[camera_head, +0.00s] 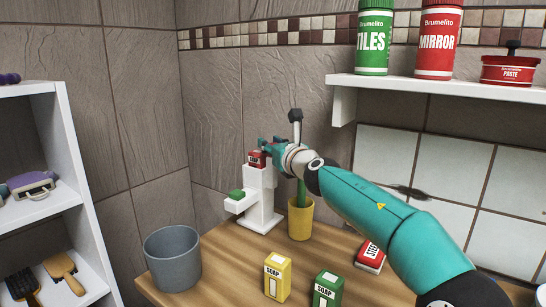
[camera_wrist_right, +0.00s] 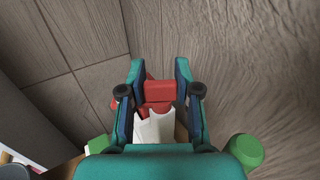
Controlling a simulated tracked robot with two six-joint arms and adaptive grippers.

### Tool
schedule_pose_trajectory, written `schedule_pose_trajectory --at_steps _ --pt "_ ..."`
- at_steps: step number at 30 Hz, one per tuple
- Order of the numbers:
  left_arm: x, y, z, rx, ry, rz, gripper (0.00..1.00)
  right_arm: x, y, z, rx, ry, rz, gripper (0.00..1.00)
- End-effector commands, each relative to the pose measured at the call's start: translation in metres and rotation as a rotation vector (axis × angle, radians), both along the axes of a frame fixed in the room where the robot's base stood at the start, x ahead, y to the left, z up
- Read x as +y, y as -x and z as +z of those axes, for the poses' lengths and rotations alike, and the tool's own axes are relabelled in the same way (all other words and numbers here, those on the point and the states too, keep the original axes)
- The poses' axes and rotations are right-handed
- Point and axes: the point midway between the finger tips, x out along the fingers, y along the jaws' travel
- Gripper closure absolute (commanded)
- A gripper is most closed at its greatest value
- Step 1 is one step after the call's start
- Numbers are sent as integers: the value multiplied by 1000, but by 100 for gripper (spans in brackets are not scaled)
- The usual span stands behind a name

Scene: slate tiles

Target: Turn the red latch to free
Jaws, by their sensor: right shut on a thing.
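The red latch (camera_head: 256,158) sits at the top of a white stand (camera_head: 262,200) on the wooden table. In the right wrist view the red latch (camera_wrist_right: 158,90) lies between the fingers, with the white top of the stand (camera_wrist_right: 157,126) just below it. My right gripper (camera_head: 268,150) reaches the latch from the right and is shut on it; the wrist view shows its fingertips (camera_wrist_right: 158,78) on either side. The right fingers partly cover the latch in the head view. My left gripper is in neither view.
A yellow pot (camera_head: 300,222), a grey bucket (camera_head: 172,260), yellow (camera_head: 278,276) and green (camera_head: 327,289) soap boxes and a red box (camera_head: 370,256) stand nearby. A white shelf (camera_head: 440,87) hangs at upper right.

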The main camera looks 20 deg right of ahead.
Motion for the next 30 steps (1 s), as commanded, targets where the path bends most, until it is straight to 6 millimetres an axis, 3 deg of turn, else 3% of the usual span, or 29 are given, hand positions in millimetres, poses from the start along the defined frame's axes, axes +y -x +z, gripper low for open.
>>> schedule_pose_trajectory --at_steps 14,15,19,30 --pt "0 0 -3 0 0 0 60 -2 1 2 -3 8 13 100" --pt "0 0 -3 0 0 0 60 -2 1 2 -3 8 12 63" --pt "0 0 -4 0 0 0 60 -1 1 1 -2 8 13 42" --pt "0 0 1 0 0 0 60 -1 0 4 1 7 14 42"
